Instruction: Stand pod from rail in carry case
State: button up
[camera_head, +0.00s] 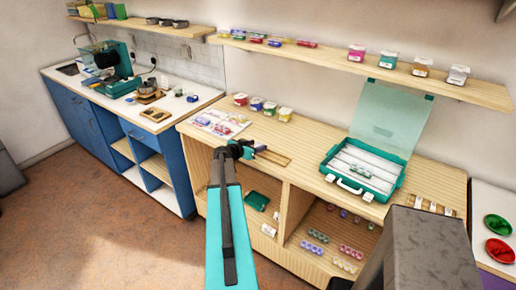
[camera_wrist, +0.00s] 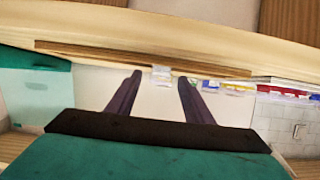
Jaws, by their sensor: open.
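The wooden rail (camera_head: 275,158) lies on the wooden counter, partly hidden by my gripper (camera_head: 258,149). In the wrist view my gripper (camera_wrist: 160,80) is open, with two dark fingers apart. A small pale, clear pod (camera_wrist: 161,72) shows between and just beyond the fingertips, near a long brown strip (camera_wrist: 90,49); I cannot tell whether the fingers touch it. The teal carry case (camera_head: 327,173) stands open to the right of my gripper, its clear lid (camera_head: 391,119) raised. It has white rows inside and a few small pods (camera_head: 360,172) in the middle.
Bead packets on a sheet (camera_head: 219,123) and several lidded jars (camera_head: 270,108) are left of and behind my gripper. A small slotted holder (camera_head: 432,206) lies right of the case. A shelf (camera_head: 335,64) with jars runs above. Open cubbies below hold more pods (camera_head: 318,236).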

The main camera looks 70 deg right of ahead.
grip_shut()
jog(key=shift+r, duration=0.15)
jog(key=shift+r+b, duration=0.9)
jog(key=shift+r, duration=0.1)
jog(key=s+a+r+b, duration=0.1)
jog(key=s+a+b, duration=0.1)
jog(key=a, duration=0.4)
jog(key=s+a+r+b, duration=0.1)
jog(key=s+a+b, duration=0.1)
jog(key=a, duration=0.4)
jog(key=shift+s+a+r, duration=0.3)
jog(key=shift+s+r, duration=0.05)
jog(key=shift+s, duration=0.1)
jog(key=p, duration=0.5)
jog(key=shift+s+a+r, duration=0.15)
jog(key=shift+a, duration=0.15)
